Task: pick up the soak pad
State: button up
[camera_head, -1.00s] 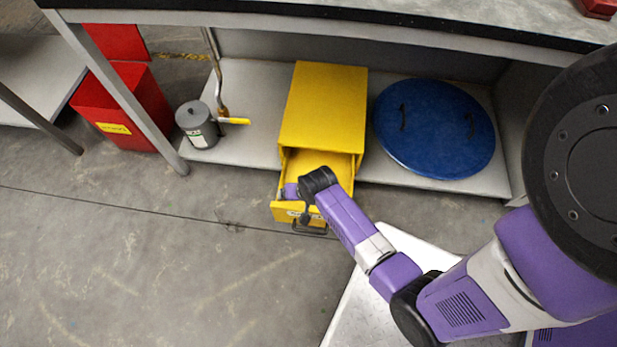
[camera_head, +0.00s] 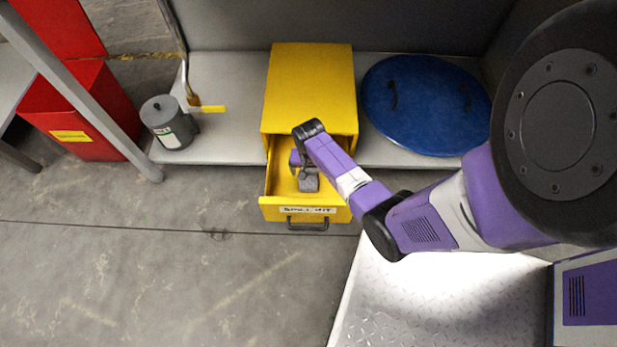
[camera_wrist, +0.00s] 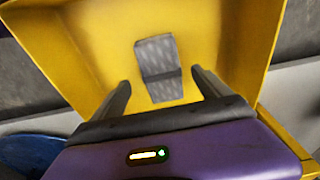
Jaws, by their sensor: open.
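The soak pad (camera_wrist: 158,67) is a grey, ribbed block with a dark band across it. It lies in the open yellow drawer (camera_wrist: 215,25), seen in the wrist view. In the head view the grey piece at the end of my arm, inside the drawer (camera_head: 272,190), may be the pad or part of my gripper; I cannot tell. My gripper (camera_wrist: 160,92) is open, its two dark fingers spread to either side of the pad's near end in the picture. No contact between fingers and pad shows.
The yellow cabinet (camera_head: 310,88) stands on a grey shelf (camera_head: 225,125) under a bench. A blue round lid (camera_head: 425,105) lies to its right. A grey can (camera_head: 168,122) and a red bin (camera_head: 85,110) stand to the left. The floor in front is clear.

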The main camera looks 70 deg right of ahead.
jog(key=f+b, duration=0.1)
jog(key=f, duration=0.1)
jog(key=f+b, duration=0.1)
jog(key=f, duration=0.1)
jog(key=shift+w+d+f+b, duration=0.1)
jog(key=shift+w+d+b, duration=0.15)
jog(key=shift+d+b, duration=0.15)
jog(key=shift+c, duration=0.5)
jog(key=c, duration=1.5)
notch_tip(320, 180, up, 20)
jog(key=p, duration=1)
